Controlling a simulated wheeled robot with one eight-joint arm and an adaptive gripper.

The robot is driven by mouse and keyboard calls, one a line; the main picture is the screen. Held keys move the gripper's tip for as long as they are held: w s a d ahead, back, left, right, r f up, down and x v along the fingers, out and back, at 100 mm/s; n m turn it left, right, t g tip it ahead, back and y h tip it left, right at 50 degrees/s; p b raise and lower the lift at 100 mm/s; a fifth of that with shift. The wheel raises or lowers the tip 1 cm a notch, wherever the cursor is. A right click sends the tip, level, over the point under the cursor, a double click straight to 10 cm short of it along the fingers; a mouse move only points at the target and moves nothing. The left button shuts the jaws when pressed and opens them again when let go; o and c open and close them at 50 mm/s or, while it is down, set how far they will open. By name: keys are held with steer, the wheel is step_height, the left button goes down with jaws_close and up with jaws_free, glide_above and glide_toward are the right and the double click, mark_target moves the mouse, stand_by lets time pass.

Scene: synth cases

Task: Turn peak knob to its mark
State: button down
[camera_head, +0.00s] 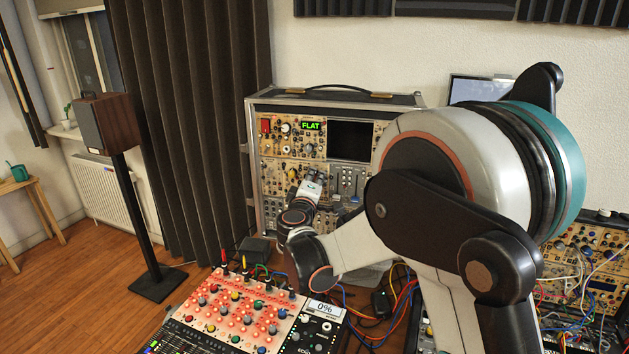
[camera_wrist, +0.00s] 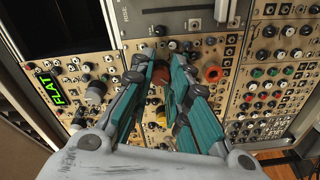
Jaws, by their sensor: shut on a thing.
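My gripper (camera_wrist: 163,66) is at the front panel of the rack case (camera_head: 250,150), with its teal fingers closed around a dark reddish-brown knob (camera_wrist: 157,78). Most of this knob is hidden by the fingers. In the head view my gripper (camera_head: 318,178) reaches the lower middle of the panel, and the knob is hidden there. I cannot read a label or see a mark for the peak knob. A green display (camera_wrist: 48,88) reads FLAT; it also shows in the head view (camera_head: 311,126).
A red-brown knob (camera_wrist: 213,73) sits just right of my fingers, and a grey knob (camera_wrist: 96,92) is to the left. Several small knobs and jacks crowd the panel. A mixer (camera_head: 245,315) with a 0% display (camera_head: 325,309) and loose cables lie in front of the case.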

steer(key=c, duration=1.5)
jaws_free()
steer(key=s, duration=0.4)
steer(key=s+a, duration=0.1)
steer(key=s, duration=0.7)
steer(key=shift+a, duration=0.35)
